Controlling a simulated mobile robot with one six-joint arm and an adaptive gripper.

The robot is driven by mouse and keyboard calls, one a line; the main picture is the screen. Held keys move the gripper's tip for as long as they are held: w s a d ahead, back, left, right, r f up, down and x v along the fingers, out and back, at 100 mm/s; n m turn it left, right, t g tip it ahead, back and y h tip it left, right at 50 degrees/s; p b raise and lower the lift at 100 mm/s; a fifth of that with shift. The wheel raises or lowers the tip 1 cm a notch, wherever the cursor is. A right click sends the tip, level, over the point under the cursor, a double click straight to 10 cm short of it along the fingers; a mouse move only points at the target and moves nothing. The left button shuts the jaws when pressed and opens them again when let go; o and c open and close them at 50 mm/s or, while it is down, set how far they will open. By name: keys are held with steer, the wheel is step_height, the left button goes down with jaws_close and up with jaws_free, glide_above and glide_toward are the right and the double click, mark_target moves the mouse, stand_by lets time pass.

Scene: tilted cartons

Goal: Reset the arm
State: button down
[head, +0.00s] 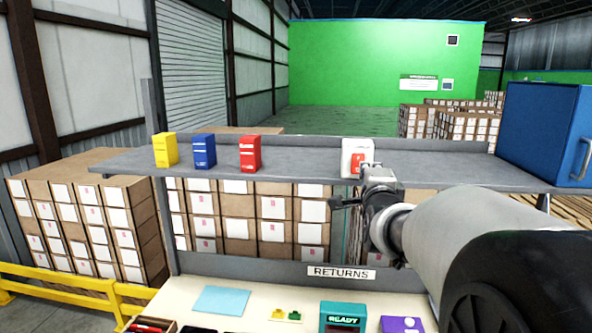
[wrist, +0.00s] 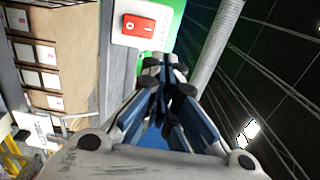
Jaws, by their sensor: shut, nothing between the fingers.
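The white box with a red rocker switch (head: 351,163) stands on the grey shelf (head: 300,172). The switch box also shows in the wrist view (wrist: 128,38), just beyond the fingertips; I cannot tell the exact gap.
Yellow (head: 165,149), blue (head: 203,149) and red (head: 250,153) cartons stand on the shelf's left part. A blue cabinet (head: 540,130) is at its right end. Below, the pale counter (head: 255,310) holds a teal READY box (head: 342,317) and a purple box (head: 402,325).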

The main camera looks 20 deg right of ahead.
steer(key=shift+s, duration=0.1)
steer(key=s+a+f+n+g+y+b, duration=0.2)
steer(key=s+a+f+n+b, duration=0.2)
steer(key=a+f, duration=0.35)
steer(key=s+a+f+n+g+y+b, duration=0.1)
steer(key=s+a+f+n+y+b, duration=0.3)
steer(key=a+f, duration=0.35)
steer(key=s+a+f+n+g+y+b, duration=0.15)
steer(key=s+a+f+n+b, duration=0.3)
steer(key=f, duration=0.45)
steer(key=s+a+f+n+g+y+b, duration=0.1)
steer(key=s+a+f+n+g+b, duration=0.2)
steer(key=s+f, duration=0.6)
steer(key=s+a+f+n+g+y+b, duration=0.1)
steer(key=s+a+f+n+g+b, duration=0.2)
steer(key=s+a+f+n+b, duration=0.2)
steer(key=s+a+f+n, duration=0.2)
steer(key=s+f+n, duration=0.1)
steer(key=s+f, duration=0.1)
steer(key=shift+s+a+f+n+g, duration=0.25)
steer(key=shift+f+n+g, duration=0.05)
steer(key=shift+n+g, duration=0.05)
